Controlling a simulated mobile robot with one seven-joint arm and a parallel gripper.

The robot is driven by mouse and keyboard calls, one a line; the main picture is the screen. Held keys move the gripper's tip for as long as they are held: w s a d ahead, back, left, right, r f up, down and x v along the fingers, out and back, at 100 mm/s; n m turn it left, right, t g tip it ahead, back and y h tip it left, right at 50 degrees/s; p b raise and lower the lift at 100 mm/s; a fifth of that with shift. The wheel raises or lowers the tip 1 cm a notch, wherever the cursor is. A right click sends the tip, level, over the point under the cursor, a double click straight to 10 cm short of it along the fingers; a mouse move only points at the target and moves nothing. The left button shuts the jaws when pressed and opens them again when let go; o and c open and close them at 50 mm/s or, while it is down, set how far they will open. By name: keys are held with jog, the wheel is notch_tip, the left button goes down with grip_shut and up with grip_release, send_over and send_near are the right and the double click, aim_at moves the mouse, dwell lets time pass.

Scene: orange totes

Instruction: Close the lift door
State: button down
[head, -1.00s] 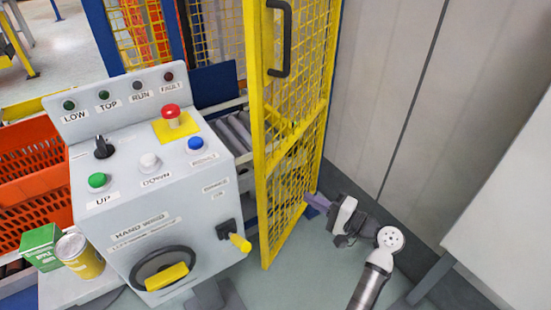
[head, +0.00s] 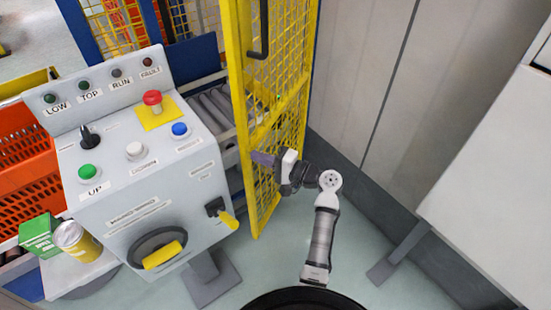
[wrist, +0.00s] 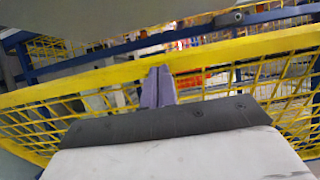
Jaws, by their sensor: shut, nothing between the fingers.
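The lift door is a yellow mesh gate (head: 248,170) with a black handle (head: 258,30) near its top. It stands swung open, edge toward me, right of the grey control box.
The grey control box (head: 150,185) with buttons and a yellow-handled wheel stands left of the door. A roller conveyor (head: 216,108) lies behind. A grey wall (head: 370,70) and a white cabinet (head: 490,180) bound the right. Green floor (head: 270,265) is clear below the door.

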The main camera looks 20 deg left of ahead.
jog(key=shift+w+a, duration=0.1)
jog(key=shift+a, duration=0.4)
